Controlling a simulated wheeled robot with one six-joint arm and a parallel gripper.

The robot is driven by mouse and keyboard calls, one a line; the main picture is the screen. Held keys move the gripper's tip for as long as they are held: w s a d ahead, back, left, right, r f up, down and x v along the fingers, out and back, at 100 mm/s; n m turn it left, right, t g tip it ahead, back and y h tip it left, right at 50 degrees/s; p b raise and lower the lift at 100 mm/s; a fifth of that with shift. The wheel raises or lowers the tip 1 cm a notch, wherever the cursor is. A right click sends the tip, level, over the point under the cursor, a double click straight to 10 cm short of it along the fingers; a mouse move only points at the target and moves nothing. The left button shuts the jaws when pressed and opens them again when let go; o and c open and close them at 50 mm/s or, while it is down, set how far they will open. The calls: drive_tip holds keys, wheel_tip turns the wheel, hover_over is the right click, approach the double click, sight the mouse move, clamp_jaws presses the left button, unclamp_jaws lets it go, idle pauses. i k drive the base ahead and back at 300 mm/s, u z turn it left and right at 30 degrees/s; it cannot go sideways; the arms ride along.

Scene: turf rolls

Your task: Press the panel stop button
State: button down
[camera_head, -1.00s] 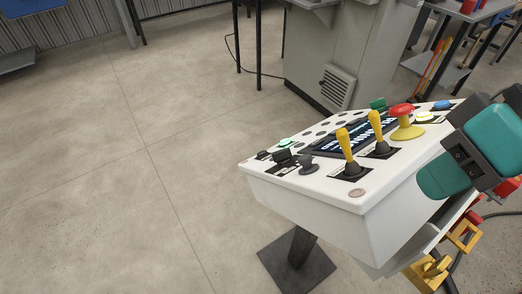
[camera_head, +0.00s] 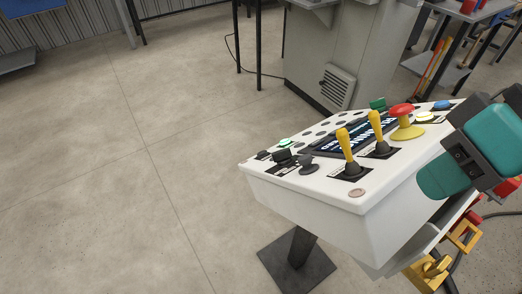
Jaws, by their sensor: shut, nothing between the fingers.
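A white control panel (camera_head: 386,195) stands on a dark pedestal at the right of the head view. A red mushroom-shaped button (camera_head: 402,109) on a yellow base sits toward the panel's far right side and looks like the stop button. Two yellow-handled levers (camera_head: 346,146) stand in front of it, to its left. A lit display (camera_head: 345,141) lies behind the levers, its text hard to read. My teal and dark grey arm reaches in from the right edge, beside the panel's right side. My gripper's fingers do not show.
A green lit button (camera_head: 284,142), dark knobs, a yellow button and a blue button (camera_head: 442,105) also sit on the panel. Yellow items (camera_head: 430,271) hang at its lower right. A grey cabinet (camera_head: 345,50) stands behind. The floor at left is clear.

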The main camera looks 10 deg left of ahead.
sight(260, 153)
drive_tip(key=u, duration=0.05)
drive_tip(key=k, duration=0.5)
drive_tip(key=u, duration=2.15)
drive_tip(key=i, duration=1.55)
drive_tip(key=z, duration=1.95)
